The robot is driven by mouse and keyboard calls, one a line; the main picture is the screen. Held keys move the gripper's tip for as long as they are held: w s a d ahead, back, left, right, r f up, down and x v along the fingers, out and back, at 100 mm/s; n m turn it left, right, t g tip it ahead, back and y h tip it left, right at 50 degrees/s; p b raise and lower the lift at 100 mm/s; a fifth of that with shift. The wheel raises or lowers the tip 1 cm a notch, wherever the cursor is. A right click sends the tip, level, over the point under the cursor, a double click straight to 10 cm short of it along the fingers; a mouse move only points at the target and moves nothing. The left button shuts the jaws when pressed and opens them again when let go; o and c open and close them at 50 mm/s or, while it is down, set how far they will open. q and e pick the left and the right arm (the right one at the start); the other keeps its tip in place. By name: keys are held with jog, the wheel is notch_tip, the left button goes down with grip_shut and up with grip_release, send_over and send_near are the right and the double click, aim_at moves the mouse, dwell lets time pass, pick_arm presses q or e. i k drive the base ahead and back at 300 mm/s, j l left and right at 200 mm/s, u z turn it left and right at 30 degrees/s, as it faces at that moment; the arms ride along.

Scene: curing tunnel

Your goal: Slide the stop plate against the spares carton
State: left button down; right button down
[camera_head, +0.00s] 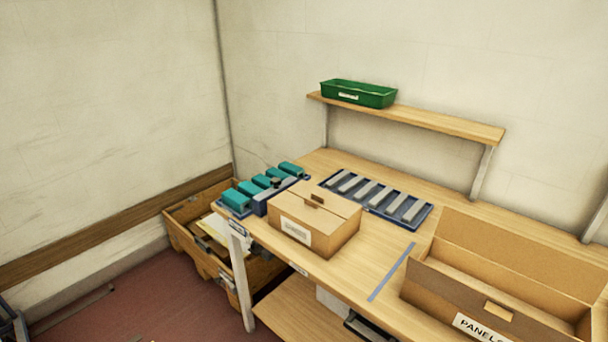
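A closed cardboard carton (335,238) stands near the front edge of the wooden bench, left of the middle. It has a white label on its front, too small to read, and a small brown piece (315,200) on its top; this may be the spares carton. I cannot pick out the stop plate for certain. A thin blue strip (392,272) lies flat across the bench between this carton and an open carton on the right, apart from both. Neither of my grippers is in view.
The open carton (540,253) is labelled PANELS. A blue tray (428,213) of grey bars and a rack of teal blocks (236,198) sit on the bench. A green bin (358,93) stands on the shelf (440,121). A wooden crate (184,228) is left of the bench.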

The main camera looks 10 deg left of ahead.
aim_at(260, 206)
jog(key=i+j+z, duration=0.1)
jog(key=j+z, duration=0.2)
jog(key=j, duration=0.2)
jog(key=j+z, duration=0.35)
jog(key=j, duration=0.15)
jog(key=j+z, duration=0.35)
jog(key=j, duration=1.8)
jog(key=k, duration=0.05)
